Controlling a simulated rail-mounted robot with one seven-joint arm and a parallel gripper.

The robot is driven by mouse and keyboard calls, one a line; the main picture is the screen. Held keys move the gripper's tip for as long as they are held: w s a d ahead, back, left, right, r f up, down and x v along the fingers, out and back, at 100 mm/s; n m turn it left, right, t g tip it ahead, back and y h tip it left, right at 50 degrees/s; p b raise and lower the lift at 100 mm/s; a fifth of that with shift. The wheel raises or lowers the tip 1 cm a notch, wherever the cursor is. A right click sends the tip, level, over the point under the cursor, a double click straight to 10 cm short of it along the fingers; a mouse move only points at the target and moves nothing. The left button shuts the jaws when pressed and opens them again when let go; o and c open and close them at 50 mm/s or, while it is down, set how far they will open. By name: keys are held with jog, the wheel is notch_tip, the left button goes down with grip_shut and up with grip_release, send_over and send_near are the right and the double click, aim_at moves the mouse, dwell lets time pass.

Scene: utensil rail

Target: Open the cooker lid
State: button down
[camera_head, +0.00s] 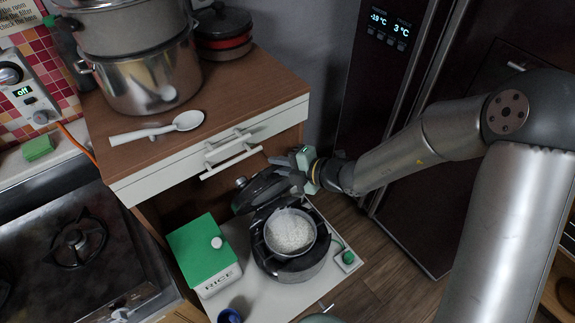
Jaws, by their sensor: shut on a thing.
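The rice cooker (292,268) stands on the pulled-out lower shelf, with white rice in its inner pot (290,231). Its dark lid (262,188) is raised and tilted back on the far left side of the cooker, so the pot is uncovered. My gripper (280,168) is at the upper right of the lid, shut on it. The exact contact of the fingers on the lid is too small and dark to see clearly.
A drawer front with a white handle (233,158) is close above the lid. A green-lidded rice box (205,250) stands left of the cooker, and a blue cup (229,315) in front. Steel pots (150,75) and a white spoon (160,128) are on the counter.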

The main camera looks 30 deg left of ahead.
dwell(0.4)
jog(key=c, duration=1.7)
grip_release()
jog(key=v, duration=1.7)
jog(key=shift+s+d+r+b, duration=0.1)
jog(key=shift+d+b, duration=0.05)
jog(key=shift+b, duration=0.15)
